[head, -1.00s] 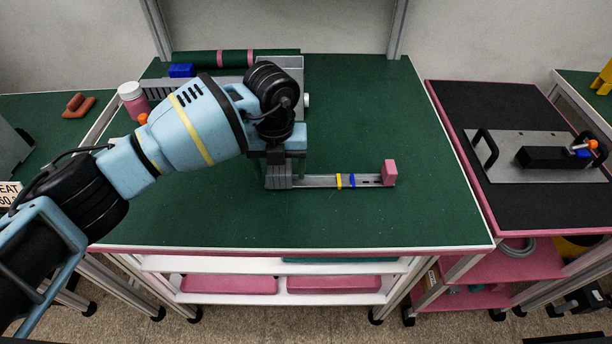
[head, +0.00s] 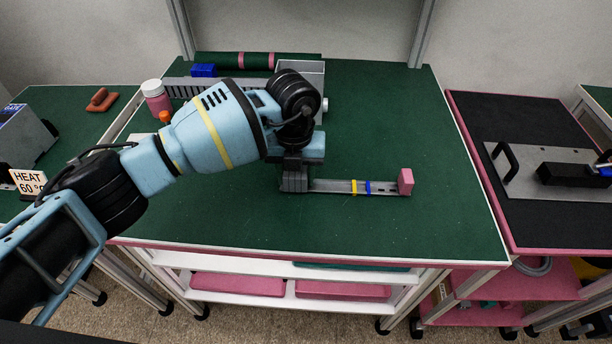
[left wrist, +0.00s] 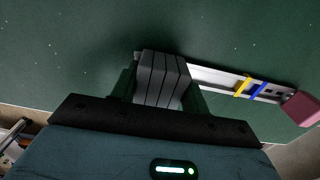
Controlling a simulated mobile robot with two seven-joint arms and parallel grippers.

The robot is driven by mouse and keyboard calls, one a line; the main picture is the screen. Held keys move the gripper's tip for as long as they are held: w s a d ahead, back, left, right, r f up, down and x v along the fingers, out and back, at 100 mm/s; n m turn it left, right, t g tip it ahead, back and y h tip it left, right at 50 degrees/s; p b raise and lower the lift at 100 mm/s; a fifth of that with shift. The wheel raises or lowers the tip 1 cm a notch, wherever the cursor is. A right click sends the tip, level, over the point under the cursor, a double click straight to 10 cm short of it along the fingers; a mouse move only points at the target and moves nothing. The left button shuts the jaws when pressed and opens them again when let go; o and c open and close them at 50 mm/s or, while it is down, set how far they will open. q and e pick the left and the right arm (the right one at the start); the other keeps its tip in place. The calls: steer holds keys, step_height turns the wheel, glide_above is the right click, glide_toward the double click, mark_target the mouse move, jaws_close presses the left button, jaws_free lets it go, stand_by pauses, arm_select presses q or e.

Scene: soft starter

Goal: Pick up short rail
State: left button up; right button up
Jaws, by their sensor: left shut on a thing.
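The short rail (head: 335,186) is a slim grey metal bar with a yellow band, a blue band and a pink block at its right end. It lies level over the green table mat; I cannot tell whether it touches the mat. My left gripper (head: 294,184) is shut on its left end, where dark grey blocks sit and the fingers hide part of it. In the left wrist view, the rail (left wrist: 222,76) runs right from the grey blocks between the fingers of my left gripper (left wrist: 162,85). My right gripper is not in view.
The green-topped table (head: 400,130) is mostly clear around the rail. At its back stand a grey bin (head: 312,75), a blue block (head: 203,70) and a white-capped pink bottle (head: 156,97). A black-topped pink cart (head: 500,110) holding a metal plate (head: 515,185) stands right.

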arm_select(q)
steer(key=shift+r, duration=0.65)
step_height(320, 180, up, 2)
steer(key=shift+r, duration=0.15)
steer(key=s+d+r, duration=0.1)
steer(key=s, duration=1.5)
steer(key=shift+d+r+p, duration=0.2)
steer(key=shift+d+p, duration=0.05)
steer(key=shift+p, duration=0.05)
steer(key=shift+w, duration=0.15)
